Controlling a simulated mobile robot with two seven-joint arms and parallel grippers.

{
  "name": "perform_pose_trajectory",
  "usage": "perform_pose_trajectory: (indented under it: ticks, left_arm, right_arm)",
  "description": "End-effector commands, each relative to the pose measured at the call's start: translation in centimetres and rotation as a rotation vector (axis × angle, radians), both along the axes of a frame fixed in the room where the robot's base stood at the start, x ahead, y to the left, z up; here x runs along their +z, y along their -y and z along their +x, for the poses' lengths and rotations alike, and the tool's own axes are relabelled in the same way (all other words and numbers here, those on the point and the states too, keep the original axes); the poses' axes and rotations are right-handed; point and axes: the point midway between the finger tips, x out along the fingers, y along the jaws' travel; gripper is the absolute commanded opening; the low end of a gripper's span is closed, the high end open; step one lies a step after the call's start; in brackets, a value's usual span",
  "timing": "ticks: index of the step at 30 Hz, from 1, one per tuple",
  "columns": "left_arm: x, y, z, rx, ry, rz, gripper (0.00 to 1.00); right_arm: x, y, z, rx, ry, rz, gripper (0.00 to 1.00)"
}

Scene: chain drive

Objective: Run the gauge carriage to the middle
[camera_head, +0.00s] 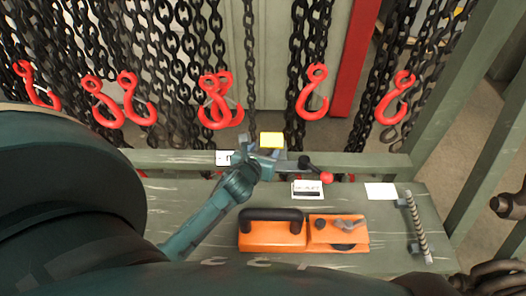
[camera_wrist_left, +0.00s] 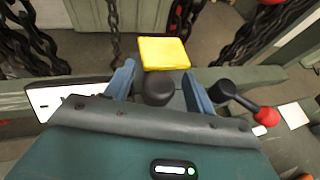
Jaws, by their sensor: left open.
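The gauge carriage seems to be the grey block with a yellow plate (camera_head: 271,140) on the bench's back rail; the yellow plate also shows in the left wrist view (camera_wrist_left: 163,53). A round black knob (camera_wrist_left: 158,91) stands in front of the plate. My left gripper (camera_head: 262,160) is at the carriage, open, with its blue-grey fingers (camera_wrist_left: 160,88) on either side of the knob. Gaps show beside the knob; contact is not clear. A black lever with a red ball (camera_head: 327,178) is just right of the gripper; the red ball also shows in the wrist view (camera_wrist_left: 267,116).
An orange tool with a black handle (camera_head: 272,232) lies on the green bench (camera_head: 390,250). A ribbed bar (camera_head: 417,228) is at its right end. Chains with red hooks (camera_head: 314,90) hang behind the rail. White labels (camera_head: 381,191) lie near the rail.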

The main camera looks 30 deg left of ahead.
Motion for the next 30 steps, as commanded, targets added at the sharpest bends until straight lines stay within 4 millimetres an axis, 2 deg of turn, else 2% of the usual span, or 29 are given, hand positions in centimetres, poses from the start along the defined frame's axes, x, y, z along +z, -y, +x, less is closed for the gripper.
perform_pose_trajectory:
  ticks: [2, 22, 30]
  left_arm:
    - [0.03, 0.01, -0.01, 0.000, 0.000, 0.000, 0.55]
    - [0.05, 0.05, -0.02, -0.001, 0.001, 0.000, 0.01]
    - [0.06, -0.09, 0.10, -0.001, 0.001, 0.000, 0.00]
  right_arm:
    - [0.01, -0.02, -0.01, 0.001, 0.000, 0.001, 0.00]
    - [-0.21, -0.02, -0.39, 0.003, -0.008, -0.001, 0.00]
    - [-0.19, -0.01, -0.37, 0.003, -0.008, -0.001, 0.00]
